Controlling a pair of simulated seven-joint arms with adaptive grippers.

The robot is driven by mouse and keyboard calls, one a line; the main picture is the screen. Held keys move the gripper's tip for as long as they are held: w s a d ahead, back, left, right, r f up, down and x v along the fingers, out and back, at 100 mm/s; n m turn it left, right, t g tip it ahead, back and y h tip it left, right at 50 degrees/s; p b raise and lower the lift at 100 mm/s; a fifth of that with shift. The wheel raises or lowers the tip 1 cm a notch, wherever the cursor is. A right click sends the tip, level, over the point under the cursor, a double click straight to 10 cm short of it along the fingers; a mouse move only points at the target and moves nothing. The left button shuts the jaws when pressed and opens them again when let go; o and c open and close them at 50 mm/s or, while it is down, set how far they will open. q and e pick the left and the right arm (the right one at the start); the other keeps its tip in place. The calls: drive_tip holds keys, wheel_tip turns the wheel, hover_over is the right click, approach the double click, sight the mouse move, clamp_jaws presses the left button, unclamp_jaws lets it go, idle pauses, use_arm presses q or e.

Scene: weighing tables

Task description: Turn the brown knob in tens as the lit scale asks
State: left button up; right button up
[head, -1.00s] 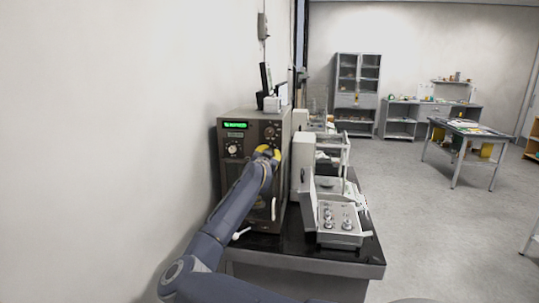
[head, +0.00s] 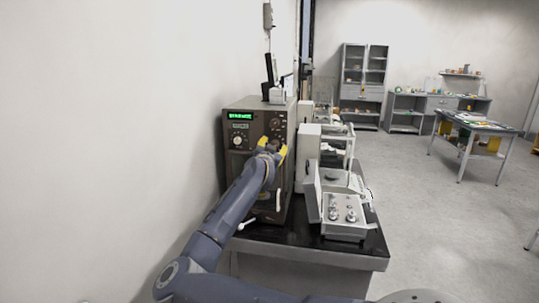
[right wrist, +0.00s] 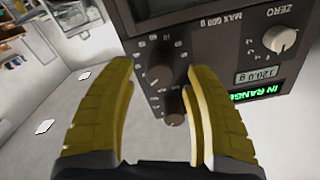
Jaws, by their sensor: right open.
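The lit scale (head: 236,137) is a dark brown cabinet against the left wall. Its green display (right wrist: 262,95) reads IN RANGE in the right wrist view, and a small grey window (right wrist: 263,76) reads 120.0 g. A brown knob with a numbered dial (right wrist: 159,76) lies between the fingertips of my right gripper (right wrist: 160,70). A second brown knob (right wrist: 174,119) shows lower between the fingers. My right gripper (head: 273,147) is open at the cabinet's front, its yellow fingers apart with visible gaps beside the dial knob. My left gripper is out of view.
A pale ZERO knob (right wrist: 280,38) is on the same panel. A grey balance box with several metal knobs (head: 343,216) stands to the right on the dark table (head: 300,246). Open floor lies further right.

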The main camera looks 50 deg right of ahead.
drive_tip(key=v, duration=0.8)
drive_tip(key=shift+a, duration=0.25)
drive_tip(key=shift+s, duration=0.15)
idle(1.2)
